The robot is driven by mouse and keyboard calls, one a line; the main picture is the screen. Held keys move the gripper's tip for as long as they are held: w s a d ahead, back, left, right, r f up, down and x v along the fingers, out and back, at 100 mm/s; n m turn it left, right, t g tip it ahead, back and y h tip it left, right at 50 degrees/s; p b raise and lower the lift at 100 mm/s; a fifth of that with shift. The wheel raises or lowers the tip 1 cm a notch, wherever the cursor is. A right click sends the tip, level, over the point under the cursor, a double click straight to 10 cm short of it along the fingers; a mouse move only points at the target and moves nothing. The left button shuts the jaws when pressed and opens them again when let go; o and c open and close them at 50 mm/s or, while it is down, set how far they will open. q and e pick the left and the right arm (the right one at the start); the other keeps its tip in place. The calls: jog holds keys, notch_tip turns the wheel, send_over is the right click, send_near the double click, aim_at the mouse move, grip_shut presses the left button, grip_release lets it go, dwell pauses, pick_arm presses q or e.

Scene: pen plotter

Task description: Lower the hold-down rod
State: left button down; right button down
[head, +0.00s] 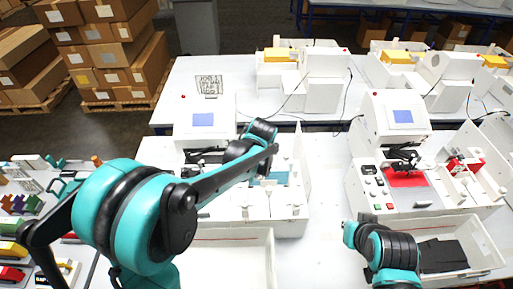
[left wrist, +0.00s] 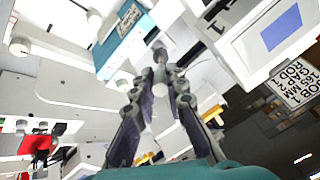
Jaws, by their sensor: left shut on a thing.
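The plotter (head: 203,122) with a blue screen stands at the middle left of the head view, partly covered by my left arm. A blue sheet or block (head: 272,178) lies at its work area, and a blue piece also shows in the left wrist view (left wrist: 122,44). My left gripper (left wrist: 160,72) is shut on a small grey part, seemingly the hold-down rod (left wrist: 160,52), whose end shows just beyond the fingertips. Its full length and tilt cannot be told. In the head view my arm hides this gripper. My right arm is low at the right; its gripper is not visible.
A second plotter (head: 392,118) with a red sheet (head: 405,178) stands to the right. Bare white tabletop (head: 325,190) lies between the two machines.

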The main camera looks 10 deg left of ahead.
pick_arm(q)
jog(key=s+d+f+t+y+b, duration=0.1)
jog(key=s+f+t+b, duration=0.4)
jog(key=b, duration=0.7)
jog(key=shift+s+f+t, duration=0.4)
jog(key=shift+f+t, duration=0.3)
jog(key=shift+f, duration=0.45)
jog(key=c, duration=1.5)
grip_release()
jog(key=shift+c, duration=0.2)
jog(key=shift+d, duration=0.1)
jog(key=v, duration=1.2)
jog(key=shift+f, duration=0.1)
